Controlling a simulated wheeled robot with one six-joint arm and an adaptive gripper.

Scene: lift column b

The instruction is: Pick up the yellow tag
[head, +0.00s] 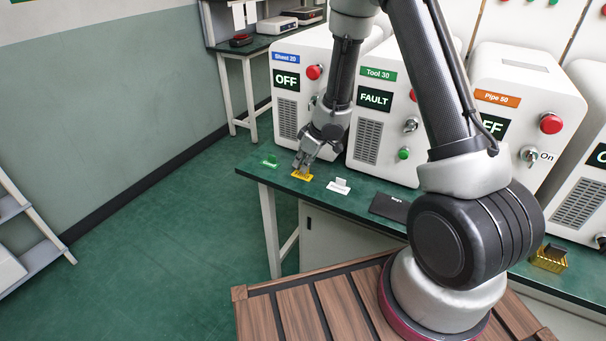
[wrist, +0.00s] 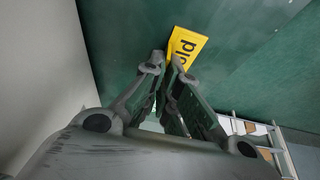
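The yellow tag (head: 301,175) lies at the front edge of the green bench, below my gripper (head: 304,162). In the wrist view the yellow tag (wrist: 187,46) shows dark letters ending in "ld", just beyond the fingertips and nearer the right finger. My gripper (wrist: 166,62) points down with a narrow gap between its fingertips, and nothing is seen clamped there. The fingertips are very close to the tag; I cannot tell whether they touch it. The fingers hide part of it.
A green tag (head: 268,162) lies to the left and a white tag (head: 339,187) to the right on the bench (head: 262,176). A black plate (head: 390,207) lies farther right. White machines (head: 291,72) stand close behind. Open floor lies left of the bench.

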